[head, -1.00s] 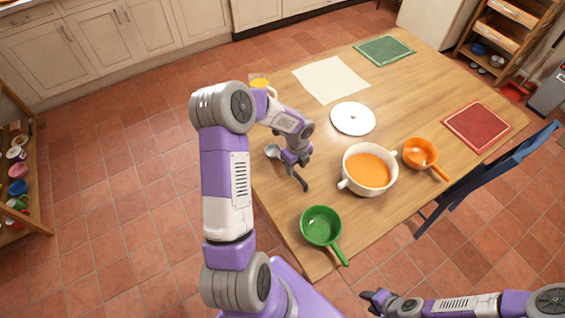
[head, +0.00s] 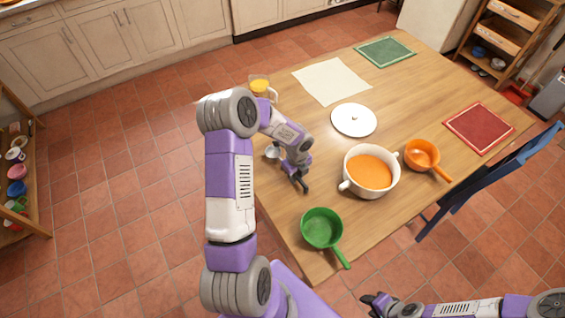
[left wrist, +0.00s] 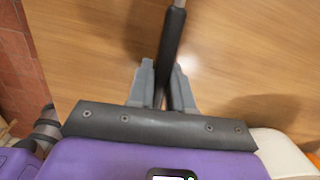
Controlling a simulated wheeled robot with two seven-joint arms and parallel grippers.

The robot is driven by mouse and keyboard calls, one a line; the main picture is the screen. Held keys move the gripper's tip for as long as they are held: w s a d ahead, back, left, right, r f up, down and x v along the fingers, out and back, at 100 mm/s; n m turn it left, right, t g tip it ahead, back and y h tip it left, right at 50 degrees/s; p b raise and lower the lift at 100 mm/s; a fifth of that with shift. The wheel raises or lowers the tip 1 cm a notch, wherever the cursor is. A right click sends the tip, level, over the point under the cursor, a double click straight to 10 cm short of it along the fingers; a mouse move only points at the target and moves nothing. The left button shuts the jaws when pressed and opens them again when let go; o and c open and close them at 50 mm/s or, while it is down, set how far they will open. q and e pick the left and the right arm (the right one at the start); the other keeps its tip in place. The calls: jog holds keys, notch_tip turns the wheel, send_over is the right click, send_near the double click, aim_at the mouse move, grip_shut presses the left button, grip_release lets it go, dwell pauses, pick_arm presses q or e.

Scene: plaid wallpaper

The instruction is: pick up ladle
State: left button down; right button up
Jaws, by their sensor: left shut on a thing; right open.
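The ladle's silvery bowl (head: 272,152) shows in the head view just left of my left gripper, near the left edge of the table. My left gripper (head: 302,184) hides most of its handle there. In the left wrist view, the ladle's dark handle (left wrist: 173,45) runs up the picture from between the fingers of my left gripper (left wrist: 164,88), which is shut on it. Whether the ladle touches the table is hard to tell. My right gripper (head: 372,303) is open at the bottom of the head view, off the table's front edge, and empty.
On the wooden table (head: 295,225) stand a white pot of orange soup (head: 368,172), a green saucepan (head: 321,228), an orange saucepan (head: 422,154), a white lid (head: 354,120) and a glass of juice (head: 259,85). A blue chair (head: 485,180) stands at the right side.

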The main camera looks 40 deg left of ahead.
dwell(0.3)
pick_arm(q)
notch_tip(320, 180, up, 10)
jog(key=p, duration=0.2)
jog(key=shift+p, duration=0.3)
dwell(0.6)
